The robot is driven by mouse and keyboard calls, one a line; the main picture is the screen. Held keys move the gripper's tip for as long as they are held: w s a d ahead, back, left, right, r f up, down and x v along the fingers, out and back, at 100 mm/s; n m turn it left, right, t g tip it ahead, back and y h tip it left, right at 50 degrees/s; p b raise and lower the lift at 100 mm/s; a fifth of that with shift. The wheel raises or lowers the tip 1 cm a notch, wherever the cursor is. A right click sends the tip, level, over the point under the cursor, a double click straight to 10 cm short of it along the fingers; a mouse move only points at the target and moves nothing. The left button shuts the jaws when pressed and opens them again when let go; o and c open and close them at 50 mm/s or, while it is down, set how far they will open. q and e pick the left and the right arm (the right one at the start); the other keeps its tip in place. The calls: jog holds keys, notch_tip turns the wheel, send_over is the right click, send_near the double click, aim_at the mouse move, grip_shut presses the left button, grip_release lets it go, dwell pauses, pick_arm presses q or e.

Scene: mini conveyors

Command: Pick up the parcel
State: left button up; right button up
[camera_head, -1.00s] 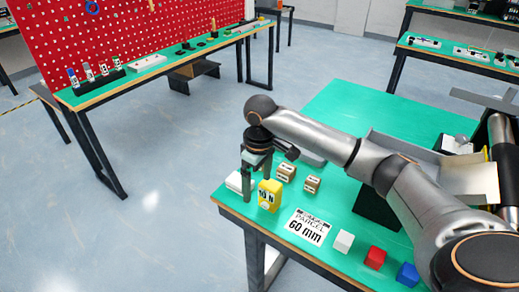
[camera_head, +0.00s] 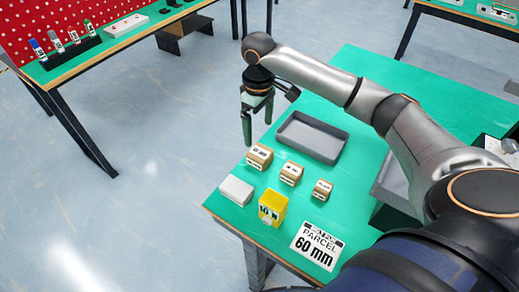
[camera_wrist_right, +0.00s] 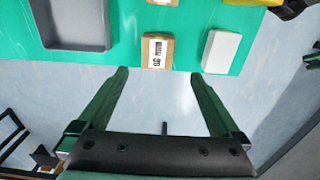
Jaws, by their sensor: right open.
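Three small brown parcels with white labels stand in a row on the green table: a left one (camera_head: 259,157), a middle one (camera_head: 291,173) and a right one (camera_head: 322,190). My right gripper (camera_head: 257,131) is open and empty beside the table's left edge, near the left parcel. In the right wrist view, one brown parcel (camera_wrist_right: 157,50) lies just beyond the gap between my open fingertips (camera_wrist_right: 160,74), not between the fingers. A sign reading "PARCEL 60 mm" (camera_head: 317,246) lies at the near edge. My left gripper is out of view.
A grey tray (camera_head: 312,137) lies behind the parcels. A white block (camera_head: 236,190) and a yellow "10 N" block (camera_head: 272,207) stand close to the left parcels. My right arm covers the table's right part. Floor is open left of the table.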

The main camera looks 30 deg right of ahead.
send_over(260, 152)
jog(key=f, duration=0.5)
jog(key=shift+s+a+f, duration=0.2)
jog(key=shift+a+f, duration=0.1)
jog(key=shift+f, duration=0.05)
jog(key=f, duration=0.5)
jog(key=shift+w+d+f, duration=0.15)
jog(key=shift+d+f, duration=0.1)
jog(key=shift+f, duration=0.1)
jog(key=c, duration=1.3)
jog(key=shift+c, duration=0.3)
jog(key=shift+r, duration=0.2)
